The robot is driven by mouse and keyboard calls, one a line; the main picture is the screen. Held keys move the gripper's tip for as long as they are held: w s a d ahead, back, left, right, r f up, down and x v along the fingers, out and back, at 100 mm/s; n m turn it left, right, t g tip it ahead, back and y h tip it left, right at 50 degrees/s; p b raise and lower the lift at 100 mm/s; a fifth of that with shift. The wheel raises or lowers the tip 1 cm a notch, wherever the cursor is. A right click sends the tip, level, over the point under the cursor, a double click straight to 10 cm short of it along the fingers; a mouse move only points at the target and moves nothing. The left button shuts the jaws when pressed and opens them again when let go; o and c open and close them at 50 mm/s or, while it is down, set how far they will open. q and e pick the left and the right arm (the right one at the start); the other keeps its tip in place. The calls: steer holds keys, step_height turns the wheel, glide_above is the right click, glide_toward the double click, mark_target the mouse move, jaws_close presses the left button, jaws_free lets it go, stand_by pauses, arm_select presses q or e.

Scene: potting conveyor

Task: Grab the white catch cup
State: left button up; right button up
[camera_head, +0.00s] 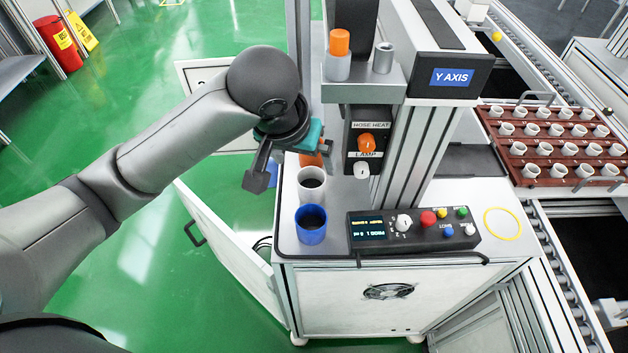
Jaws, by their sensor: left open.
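The white catch cup (311,193) stands upright on the left edge of the machine cabinet's top, with a dark inside. It is between a blue cup (311,235) in front and an orange cup (308,160) behind, which is partly hidden by the gripper. My left gripper (292,163) is open and empty, above and just behind the white cup. My right gripper is not in view.
A control box (412,231) with knobs and buttons sits right of the cups. The cabinet door (222,240) hangs open at left. A brown tray (545,180) of small white pots is at right.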

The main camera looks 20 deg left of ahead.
arm_select(q)
steer(key=b, duration=0.2)
glide_toward(311, 185)
steer(key=shift+s+d+f, duration=0.1)
steer(key=shift+s+d, duration=0.25)
steer(key=shift+d, duration=0.3)
steer(key=shift+w+f, duration=0.2)
steer(key=shift+f, duration=0.2)
steer(key=b+x, duration=0.1)
steer(key=x, duration=0.1)
steer(key=b+x, duration=0.1)
steer(key=x, duration=0.1)
steer(key=shift+s+a+f, duration=0.15)
steer(key=shift+a+f, duration=0.05)
steer(key=shift+f, duration=0.35)
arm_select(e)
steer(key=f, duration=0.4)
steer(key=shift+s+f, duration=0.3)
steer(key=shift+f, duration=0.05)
arm_select(q)
steer(key=c, duration=1.3)
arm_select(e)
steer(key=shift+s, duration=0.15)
arm_select(q)
steer(key=shift+r, duration=0.1)
